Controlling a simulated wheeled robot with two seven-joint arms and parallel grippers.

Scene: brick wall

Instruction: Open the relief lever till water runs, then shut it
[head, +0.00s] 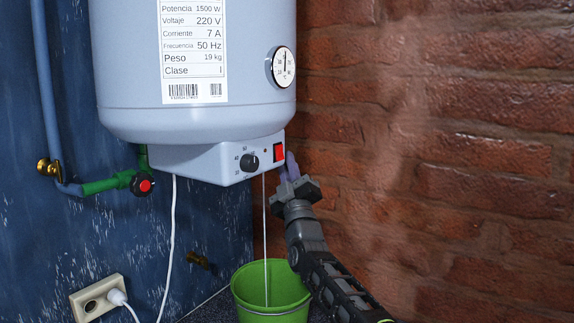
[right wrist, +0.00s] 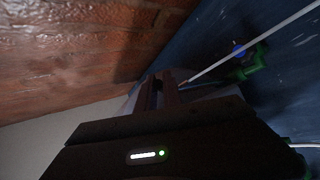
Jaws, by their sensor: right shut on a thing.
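The water heater (head: 130,80) hangs on the blue wall, with a control box (head: 195,165) under it. My right gripper (head: 290,165) is at the box's lower right edge, beside the red switch (head: 279,153). Its jaws are shut on the relief lever, which is mostly hidden by the fingers and the box. In the right wrist view the dark jaws (right wrist: 160,88) are close together. A thin straight white line (head: 265,220) drops from under the box into the green bucket (head: 273,313); I cannot tell whether it is water or a tube. My left gripper is out of view.
A red-knobbed valve (head: 144,184) on a green pipe and a brass valve (head: 48,168) are at the left. A socket with a plug (head: 98,297) is low on the blue wall. The brick wall (head: 450,150) stands close on the right.

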